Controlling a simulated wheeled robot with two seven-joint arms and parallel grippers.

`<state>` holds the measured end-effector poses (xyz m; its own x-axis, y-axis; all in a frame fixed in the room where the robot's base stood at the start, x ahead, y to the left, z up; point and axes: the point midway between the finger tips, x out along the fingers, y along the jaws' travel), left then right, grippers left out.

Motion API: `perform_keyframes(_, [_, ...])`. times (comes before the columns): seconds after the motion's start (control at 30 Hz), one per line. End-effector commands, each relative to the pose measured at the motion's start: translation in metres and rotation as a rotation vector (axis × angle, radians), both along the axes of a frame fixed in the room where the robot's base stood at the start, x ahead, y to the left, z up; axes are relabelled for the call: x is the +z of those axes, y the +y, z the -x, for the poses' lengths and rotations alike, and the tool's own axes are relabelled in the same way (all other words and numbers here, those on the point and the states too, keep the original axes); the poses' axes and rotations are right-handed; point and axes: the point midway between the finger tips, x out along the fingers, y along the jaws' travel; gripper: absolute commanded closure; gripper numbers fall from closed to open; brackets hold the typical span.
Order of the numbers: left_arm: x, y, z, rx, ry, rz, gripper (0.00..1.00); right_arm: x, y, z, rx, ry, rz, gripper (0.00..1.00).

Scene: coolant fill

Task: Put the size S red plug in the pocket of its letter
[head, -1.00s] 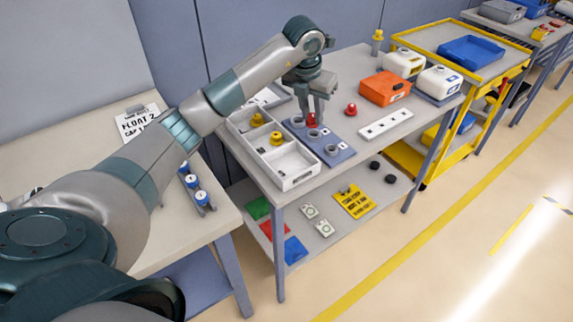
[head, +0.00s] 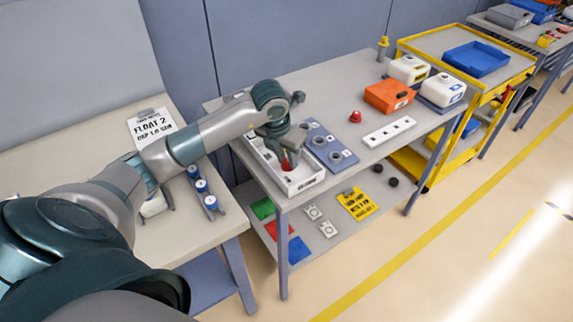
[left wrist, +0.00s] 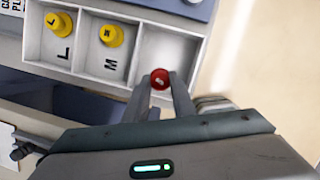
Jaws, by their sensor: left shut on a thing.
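My left gripper (head: 289,165) is shut on a red plug (head: 286,161). It is over the near end pocket of the white pocket tray (head: 303,186). In the left wrist view the red plug (left wrist: 160,79) sits between the fingertips of the left gripper (left wrist: 160,84), at the edge of the third pocket (left wrist: 168,52). No letter shows in that pocket. The pockets beside it are marked L and M, each holding a yellow plug (left wrist: 60,22) (left wrist: 111,36). I cannot read the held plug's size or tell whether it touches the tray. My right gripper is not in view.
A grey-blue plate with round sockets (head: 346,156) lies beside the tray. Another red plug (head: 355,117) stands on the table, near a white strip with holes (head: 390,131). An orange box (head: 389,95) and white canisters (head: 409,68) stand farther back.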

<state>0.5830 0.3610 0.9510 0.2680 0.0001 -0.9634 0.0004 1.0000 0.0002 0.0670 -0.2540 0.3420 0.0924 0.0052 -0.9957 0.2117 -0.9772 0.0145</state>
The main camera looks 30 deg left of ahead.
Motion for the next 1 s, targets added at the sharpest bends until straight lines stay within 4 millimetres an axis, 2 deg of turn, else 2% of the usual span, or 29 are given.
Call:
perform_keyframes(0.37, [-0.002,0.0,0.001,0.001,0.0,0.0,0.99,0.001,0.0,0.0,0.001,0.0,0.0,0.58])
perform_keyframes(0.73, [-0.037,0.0,0.001,0.001,0.001,0.0,0.99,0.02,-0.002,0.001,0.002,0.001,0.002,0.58])
perform_keyframes(1.0, [-0.041,0.0,0.001,0.0,0.0,0.0,0.99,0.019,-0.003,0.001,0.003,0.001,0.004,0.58])
